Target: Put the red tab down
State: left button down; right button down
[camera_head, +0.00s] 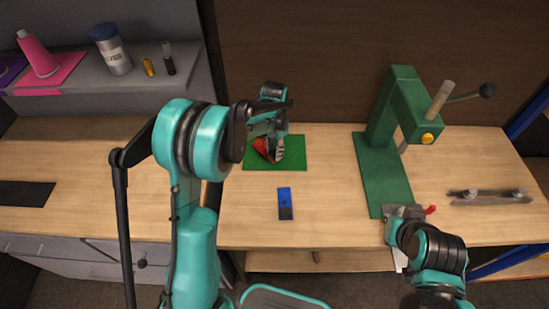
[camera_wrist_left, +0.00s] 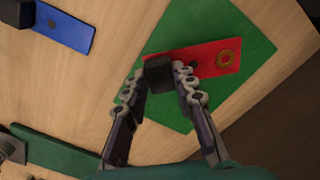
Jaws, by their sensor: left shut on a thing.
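The red tab (camera_wrist_left: 210,58) has a brass ring at one end and a black block at the other. In the left wrist view my left gripper (camera_wrist_left: 161,80) is shut on the black block. The red tab also shows in the head view (camera_head: 262,149), partly hidden by the gripper (camera_head: 272,146). It is over the green mat (camera_head: 293,158), which the wrist view also shows (camera_wrist_left: 235,30). I cannot tell whether the tab touches the mat. My right gripper (camera_head: 405,212) is low at the front of the green press; its fingers are unclear.
A blue tab (camera_head: 285,198) with a dark end lies in front of the mat. The green press (camera_head: 380,170) stands to the right. A metal bar with two knobs (camera_head: 490,197) lies further right. A grey shelf (camera_head: 95,75) with spools and a can is at the left.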

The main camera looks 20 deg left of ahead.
pick_arm(q)
jog(key=shift+f+b, duration=0.65)
jog(key=shift+f, duration=1.25)
jog(key=c, duration=1.2)
grip_release()
jog(key=shift+f, duration=0.15)
